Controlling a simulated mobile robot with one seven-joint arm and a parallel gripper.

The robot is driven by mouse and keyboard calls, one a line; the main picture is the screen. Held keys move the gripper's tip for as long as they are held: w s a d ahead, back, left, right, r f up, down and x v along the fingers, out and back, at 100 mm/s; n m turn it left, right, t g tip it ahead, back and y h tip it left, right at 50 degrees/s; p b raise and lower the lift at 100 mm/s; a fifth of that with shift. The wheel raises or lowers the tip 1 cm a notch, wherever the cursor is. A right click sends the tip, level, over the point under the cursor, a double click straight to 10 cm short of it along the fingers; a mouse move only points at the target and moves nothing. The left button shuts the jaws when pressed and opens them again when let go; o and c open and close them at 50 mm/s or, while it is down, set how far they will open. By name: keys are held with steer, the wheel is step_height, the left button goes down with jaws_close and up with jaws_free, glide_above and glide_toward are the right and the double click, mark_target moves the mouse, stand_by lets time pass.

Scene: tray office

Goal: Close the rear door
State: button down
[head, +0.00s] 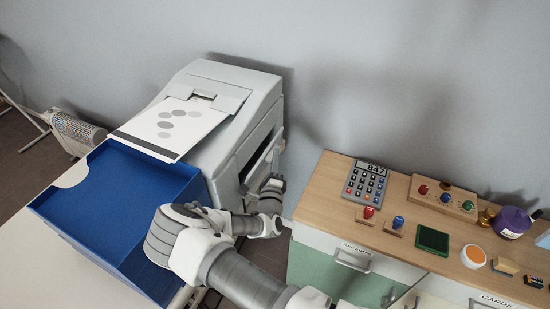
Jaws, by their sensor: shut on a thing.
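A grey printer (262,97) stands against the wall, with a dark opening along its right side. The rear door (262,170) appears as a light panel at this opening, standing out from the body; its lower part is hidden by my arm. My gripper (274,182) is at the door's edge, on the printer's right side. It is shut on what looks like the door's edge; the contact itself is small and partly hidden.
A blue tray (95,205) stands left of my arm, and a printed sheet (175,125) lies on the printer. A wooden-topped cabinet (325,195) at right holds a calculator (365,182) and stamps. A narrow gap separates printer and cabinet.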

steer(key=c, duration=0.9)
jaws_free()
steer(key=shift+r, duration=0.15)
steer(key=s+f, duration=0.1)
steer(key=s, duration=1)
steer(key=s+f, duration=0.1)
steer(key=s, duration=0.5)
steer(key=shift+s+d+f, duration=0.1)
steer(key=shift+f, duration=0.2)
